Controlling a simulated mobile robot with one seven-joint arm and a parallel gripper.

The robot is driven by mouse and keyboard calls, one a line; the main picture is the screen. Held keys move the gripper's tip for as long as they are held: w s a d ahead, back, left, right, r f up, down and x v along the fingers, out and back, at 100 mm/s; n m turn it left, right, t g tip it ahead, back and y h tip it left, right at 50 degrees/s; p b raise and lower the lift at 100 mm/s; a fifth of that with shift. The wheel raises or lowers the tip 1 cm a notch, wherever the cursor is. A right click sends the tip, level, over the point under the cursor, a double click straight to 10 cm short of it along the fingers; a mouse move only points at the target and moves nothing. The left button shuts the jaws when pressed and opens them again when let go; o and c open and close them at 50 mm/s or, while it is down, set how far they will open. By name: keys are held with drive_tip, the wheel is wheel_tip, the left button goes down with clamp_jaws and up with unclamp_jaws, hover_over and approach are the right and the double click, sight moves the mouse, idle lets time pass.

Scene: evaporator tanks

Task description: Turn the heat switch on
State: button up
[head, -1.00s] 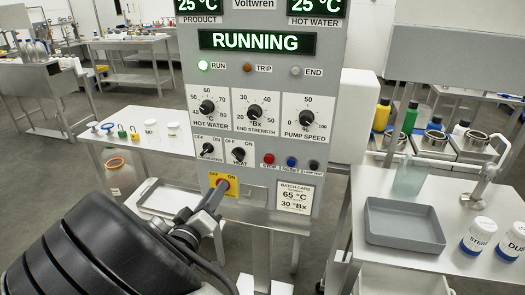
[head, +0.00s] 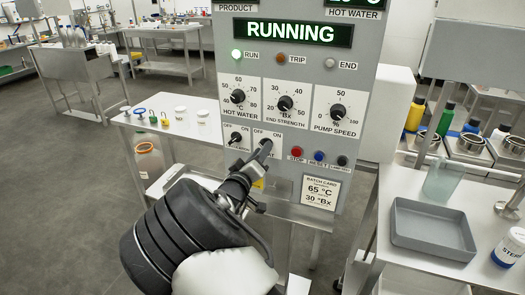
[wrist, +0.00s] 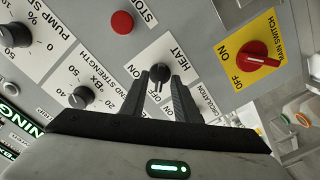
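The heat switch (wrist: 159,76) is a black knob on a white label plate reading HEAT and ON. My gripper (wrist: 160,82) is open, with one finger on each side of the knob. A gap between fingers and knob seems to show, but I cannot tell whether either touches. In the head view my gripper (head: 262,149) is at the heat plate (head: 262,134) and covers the knob.
The circulation switch (head: 236,138) is just left of the heat plate. The red stop button (head: 296,152) is to its right. The red main switch (wrist: 259,56) sits on a yellow plate below it on the panel. A grey tray (head: 432,228) stands on the right table.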

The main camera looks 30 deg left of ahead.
drive_tip(key=shift+w, duration=0.6)
clamp_jaws()
